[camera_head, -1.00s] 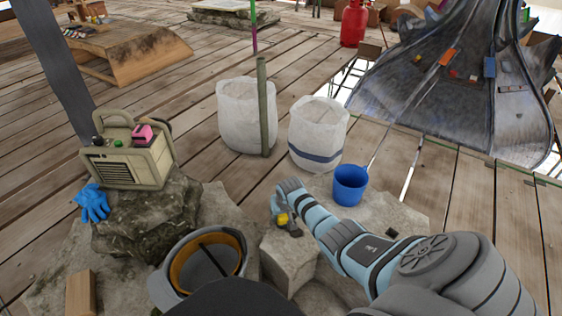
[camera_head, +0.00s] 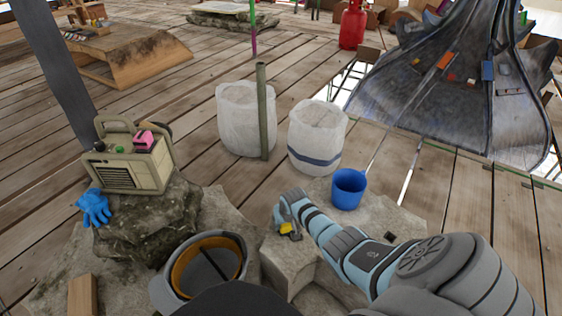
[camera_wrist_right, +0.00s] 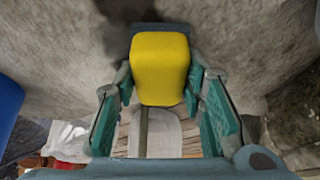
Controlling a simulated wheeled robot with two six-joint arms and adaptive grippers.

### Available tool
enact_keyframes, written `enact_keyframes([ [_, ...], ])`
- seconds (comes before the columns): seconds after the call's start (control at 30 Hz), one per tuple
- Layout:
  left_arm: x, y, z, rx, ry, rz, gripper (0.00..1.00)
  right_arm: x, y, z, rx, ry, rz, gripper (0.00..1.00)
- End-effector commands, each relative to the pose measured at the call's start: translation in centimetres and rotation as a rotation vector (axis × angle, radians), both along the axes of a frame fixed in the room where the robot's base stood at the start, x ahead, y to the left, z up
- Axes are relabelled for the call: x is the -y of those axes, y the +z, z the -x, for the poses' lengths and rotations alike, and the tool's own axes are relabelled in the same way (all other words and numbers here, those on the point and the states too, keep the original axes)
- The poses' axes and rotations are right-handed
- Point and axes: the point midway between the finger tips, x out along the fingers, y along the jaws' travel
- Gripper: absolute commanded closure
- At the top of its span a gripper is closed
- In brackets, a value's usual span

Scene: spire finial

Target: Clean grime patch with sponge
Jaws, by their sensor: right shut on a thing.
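My right gripper (camera_head: 288,229) is shut on a yellow sponge (camera_head: 285,228), low at the pale stone block (camera_head: 288,262) in the head view. In the right wrist view the sponge (camera_wrist_right: 160,66) sits between the two teal-padded fingers. A dark, smudged grime patch (camera_wrist_right: 116,38) shows on the grey stone behind and to the left of the sponge; the sponge and gripper hide part of it. I cannot tell whether the sponge touches the stone. My left gripper is not in view.
A blue bucket (camera_head: 348,189) stands on the stone just right of the gripper. Two white sacks (camera_head: 317,136) stand behind. At left are a beige machine (camera_head: 130,160), blue gloves (camera_head: 93,207) and a grey-and-orange helmet (camera_head: 208,266).

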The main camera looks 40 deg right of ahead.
Motion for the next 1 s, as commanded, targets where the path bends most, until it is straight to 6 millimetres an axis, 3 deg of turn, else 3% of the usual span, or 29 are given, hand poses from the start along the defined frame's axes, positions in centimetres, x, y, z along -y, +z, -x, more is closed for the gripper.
enact_keyframes([
  [0.1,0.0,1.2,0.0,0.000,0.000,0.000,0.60,0.0,0.2,0.9,-0.002,0.000,0.000,0.96],
  [1.0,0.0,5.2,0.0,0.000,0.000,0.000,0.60,0.0,0.0,5.4,-0.008,0.000,0.000,0.96],
])
